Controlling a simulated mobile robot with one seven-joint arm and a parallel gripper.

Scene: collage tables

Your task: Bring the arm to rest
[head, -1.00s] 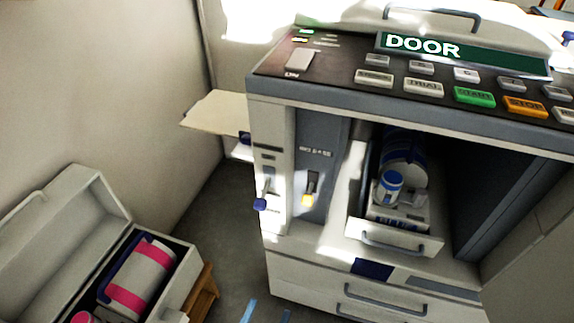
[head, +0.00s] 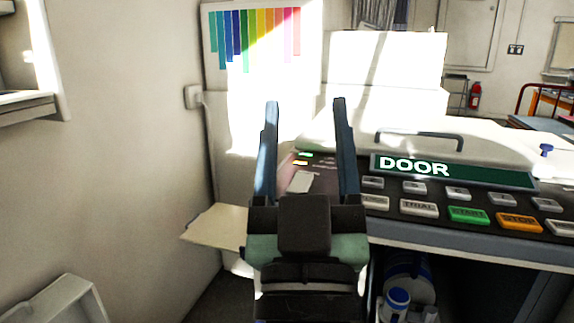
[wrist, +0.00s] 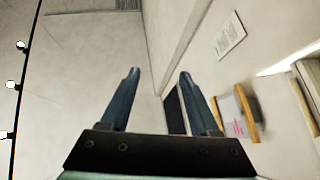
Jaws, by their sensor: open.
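My gripper (head: 305,115) stands upright in the middle of the head view, its two dark blue fingers apart with nothing between them. It is in front of the left end of the grey machine's control panel (head: 407,205) and hides part of it. In the wrist view the gripper (wrist: 158,82) also shows open and empty, with pale wall beyond the fingertips.
The machine has a green DOOR display (head: 452,170) and several buttons. Its open front bay holds a blue and white drum (head: 408,268). A beige side tray (head: 213,228) juts out at left. A colour chart (head: 260,40) hangs on the wall. A pale lid (head: 55,303) is at lower left.

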